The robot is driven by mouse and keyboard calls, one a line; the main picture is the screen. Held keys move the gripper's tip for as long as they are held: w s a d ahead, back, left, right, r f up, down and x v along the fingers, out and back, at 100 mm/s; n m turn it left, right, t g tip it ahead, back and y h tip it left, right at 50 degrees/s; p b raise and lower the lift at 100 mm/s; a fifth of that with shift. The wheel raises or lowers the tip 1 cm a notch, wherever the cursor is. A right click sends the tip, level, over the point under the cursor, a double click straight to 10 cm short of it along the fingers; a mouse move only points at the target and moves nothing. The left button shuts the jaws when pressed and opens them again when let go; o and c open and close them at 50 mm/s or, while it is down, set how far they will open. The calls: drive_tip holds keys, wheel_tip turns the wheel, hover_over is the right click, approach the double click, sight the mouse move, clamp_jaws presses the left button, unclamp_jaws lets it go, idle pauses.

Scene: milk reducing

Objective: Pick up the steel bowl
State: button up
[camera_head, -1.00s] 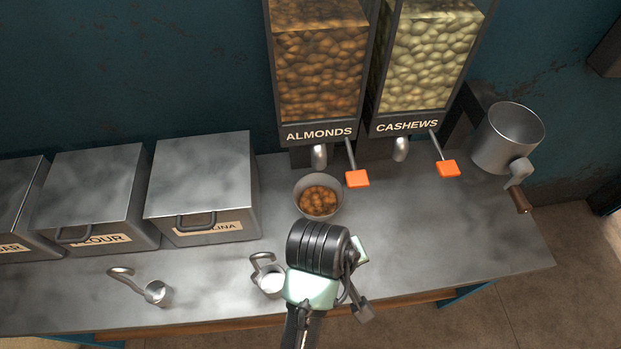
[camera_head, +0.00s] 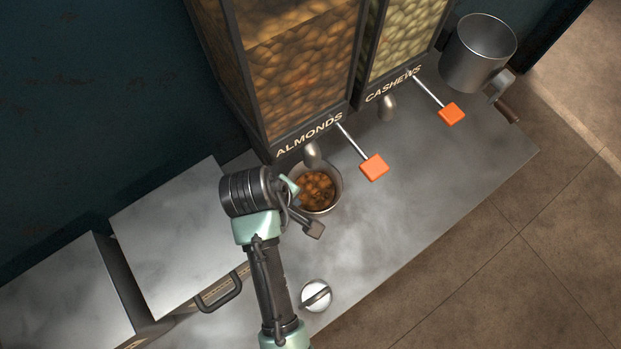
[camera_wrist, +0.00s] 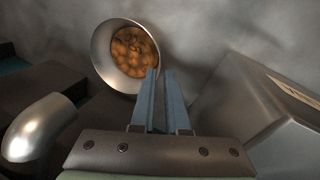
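The steel bowl (camera_head: 331,202) stands on the metal counter below the almond dispenser's spout, with brown almonds (camera_head: 316,189) in it. My wrist overlaps its left side in the head view, and my fingertips cannot be made out there. In the wrist view the bowl (camera_wrist: 103,55) is at upper left of centre, its mouth facing the camera. My gripper (camera_wrist: 160,73) points at its lower right rim.
The almond dispenser (camera_head: 298,85) and cashew dispenser (camera_head: 410,30) stand behind, with orange levers (camera_head: 374,167) sticking out right of the bowl. Metal bins (camera_head: 165,240) stand at left. A small round metal cup (camera_head: 316,295) is near the front edge.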

sight(302, 208)
drive_tip(key=b+x, duration=0.1)
drive_tip(key=x, duration=0.8)
drive_tip(key=shift+s+d, duration=0.1)
drive_tip(key=shift+d, duration=0.1)
drive_tip(key=shift+c, duration=0.3)
clamp_jaws()
idle(0.8)
drive_tip(key=shift+d+r, duration=0.1)
drive_tip(key=shift+r, duration=0.05)
